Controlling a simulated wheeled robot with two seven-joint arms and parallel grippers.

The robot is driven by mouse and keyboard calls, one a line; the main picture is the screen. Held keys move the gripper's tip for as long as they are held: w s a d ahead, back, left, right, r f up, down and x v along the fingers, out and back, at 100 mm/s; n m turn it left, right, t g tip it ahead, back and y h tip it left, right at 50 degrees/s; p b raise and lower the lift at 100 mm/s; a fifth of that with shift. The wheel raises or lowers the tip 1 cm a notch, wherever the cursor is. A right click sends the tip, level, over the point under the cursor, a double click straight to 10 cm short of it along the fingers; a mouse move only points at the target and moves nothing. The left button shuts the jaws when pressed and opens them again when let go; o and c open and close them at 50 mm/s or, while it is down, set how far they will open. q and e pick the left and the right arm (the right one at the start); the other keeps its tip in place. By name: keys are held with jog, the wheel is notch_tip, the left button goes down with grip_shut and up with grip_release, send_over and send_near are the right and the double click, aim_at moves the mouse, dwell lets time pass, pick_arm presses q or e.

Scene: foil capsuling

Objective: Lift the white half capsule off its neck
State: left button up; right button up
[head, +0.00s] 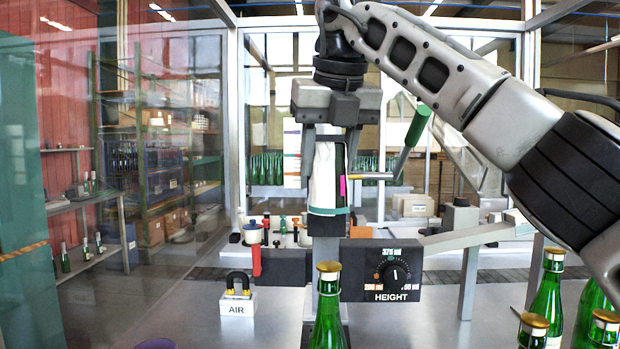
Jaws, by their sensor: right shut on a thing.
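My right gripper (330,160) points down in the middle of the head view, its two fingers either side of a white, upright, shell-like piece, which looks like the white half capsule (323,178). The fingers appear closed on its upper part. A green bottle (328,325) with a gold top stands in front, below. My left gripper is not in view.
A green-handled crank (418,125) sticks out right of the white piece. Below are a black HEIGHT dial panel (393,271) and a white AIR block (237,303). Several gold-topped bottles (549,290) stand at lower right.

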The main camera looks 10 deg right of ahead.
jog(key=shift+f+b, duration=1.2)
jog(key=shift+f, duration=0.5)
